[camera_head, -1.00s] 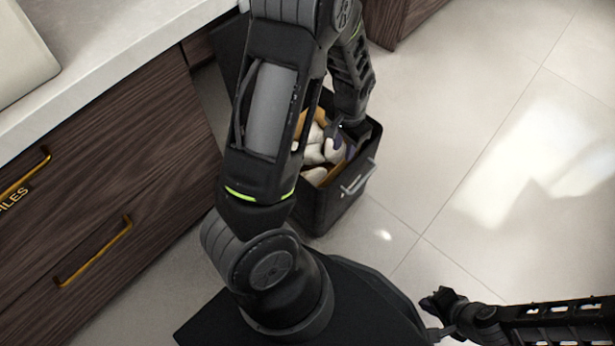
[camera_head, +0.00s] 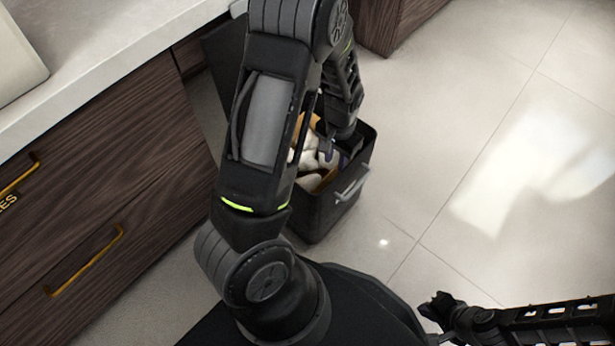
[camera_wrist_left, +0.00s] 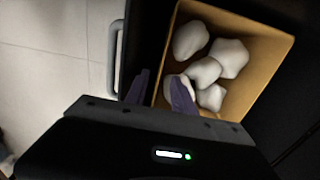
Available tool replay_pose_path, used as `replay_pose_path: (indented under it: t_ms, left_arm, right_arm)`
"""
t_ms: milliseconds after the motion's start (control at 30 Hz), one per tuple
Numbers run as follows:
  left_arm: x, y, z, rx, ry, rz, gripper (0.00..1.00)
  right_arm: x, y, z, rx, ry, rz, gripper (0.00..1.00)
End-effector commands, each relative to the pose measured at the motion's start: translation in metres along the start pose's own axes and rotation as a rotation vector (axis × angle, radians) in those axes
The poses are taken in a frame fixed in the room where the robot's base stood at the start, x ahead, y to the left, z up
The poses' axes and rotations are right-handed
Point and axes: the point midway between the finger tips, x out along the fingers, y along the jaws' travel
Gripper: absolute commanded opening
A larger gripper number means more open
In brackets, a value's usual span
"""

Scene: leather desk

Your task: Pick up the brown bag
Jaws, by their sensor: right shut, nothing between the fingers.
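The brown bag (camera_wrist_left: 262,34) is an open-topped tan bag holding several white crumpled lumps. It sits inside a black bin (camera_head: 322,212); in the head view my left arm partly hides it. My left gripper (camera_wrist_left: 160,90) reaches down over the bin with its purple fingers apart. In the left wrist view, one finger is beside the bag's left edge and the other overlaps the bag's opening and a white lump. Contact with the bag cannot be told. My right gripper (camera_head: 431,304) is shut and empty at the lower right, away from the bin.
The bin has a grey handle (camera_head: 353,184) on its right side. Dark wooden drawers (camera_head: 130,185) under a pale countertop (camera_head: 110,55) stand to the left. Another wooden cabinet (camera_head: 392,22) is at the top. The tiled floor (camera_head: 480,130) to the right is clear.

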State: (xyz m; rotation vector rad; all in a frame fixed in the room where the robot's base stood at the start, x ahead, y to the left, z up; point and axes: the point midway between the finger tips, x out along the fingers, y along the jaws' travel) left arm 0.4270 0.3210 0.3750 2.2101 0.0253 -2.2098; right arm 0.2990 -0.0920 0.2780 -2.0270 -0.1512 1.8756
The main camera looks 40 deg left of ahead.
Motion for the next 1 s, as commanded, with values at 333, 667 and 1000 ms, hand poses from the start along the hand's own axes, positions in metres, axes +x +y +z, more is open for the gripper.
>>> replay_pose_path:
  t_ms: [333,667,1000]
  left_arm:
    - [0.041,-0.001,0.001,-0.001,-0.001,0.000,0.30]
    - [0.052,-0.001,0.000,0.000,0.001,-0.001,0.30]
    - [0.052,-0.001,0.000,0.000,0.000,-0.001,0.30]
  right_arm:
    - [0.026,0.008,-0.003,0.001,0.012,0.000,0.00]
    - [0.030,0.009,-0.004,0.002,0.017,0.000,0.00]
    - [0.030,0.009,-0.004,0.001,0.016,0.000,0.00]
